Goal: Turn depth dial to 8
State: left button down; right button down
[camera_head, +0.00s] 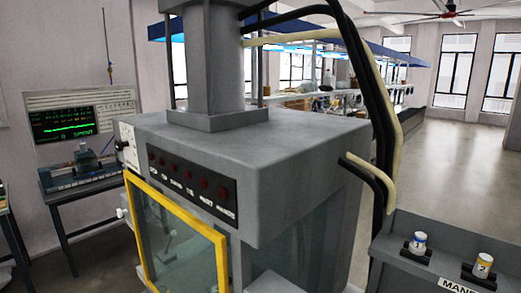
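A grey machine (260,150) with a thick column on top fills the middle of the view. A white plate (129,155) with a small dark knob (121,144) sits at its left corner; I see it at a steep angle and cannot read any scale or number. I cannot tell whether this is the depth dial. A black panel (190,186) with a row of red buttons and small white lettering is on the machine's front. Neither of my grippers is in view.
A yellow-framed clear door (178,238) is below the button panel. Black and cream hoses (383,110) hang at the machine's right. A grey cabinet (395,275) holds two small white cylinders. A bench (85,183) and a green-lit screen (63,122) stand left. Floor is open at back right.

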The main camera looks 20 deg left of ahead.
aim_at(119, 145)
jog(key=u, duration=1.35)
